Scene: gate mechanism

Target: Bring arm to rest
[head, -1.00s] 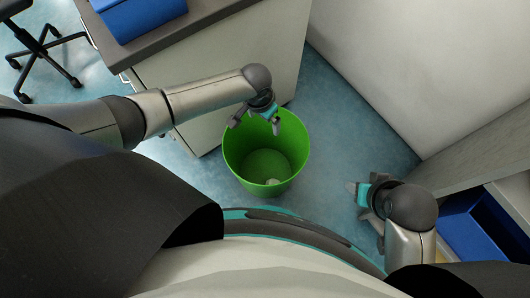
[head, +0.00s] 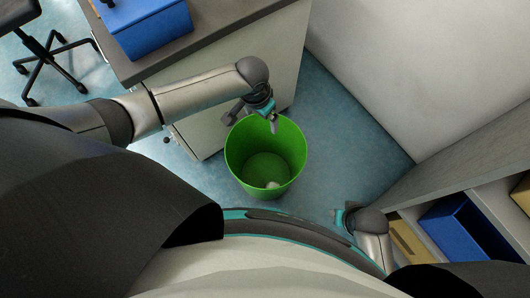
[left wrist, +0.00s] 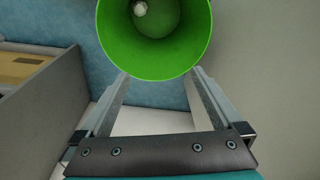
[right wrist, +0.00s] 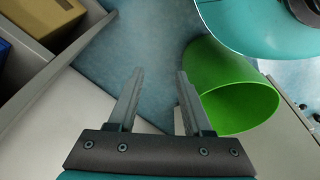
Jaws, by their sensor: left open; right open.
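My left gripper (head: 254,115) hangs over the rim of a green bin (head: 264,160) in the head view. It is open and empty, and in the left wrist view its fingers (left wrist: 158,85) point at the bin. My right gripper (head: 343,215) is low, close to my base on the right of the bin. In the right wrist view its fingers (right wrist: 156,85) are open with nothing between them. A small whitish object (head: 272,185) lies in the bottom of the bin; it also shows in the left wrist view (left wrist: 139,8).
A counter (head: 220,28) with a blue box (head: 150,28) stands at the upper left, with a wheeled chair (head: 45,55) beyond. A shelf at the right holds a blue bin (head: 460,228). A pale wall (head: 405,65) closes the upper right. Blue floor (head: 345,130) is free between.

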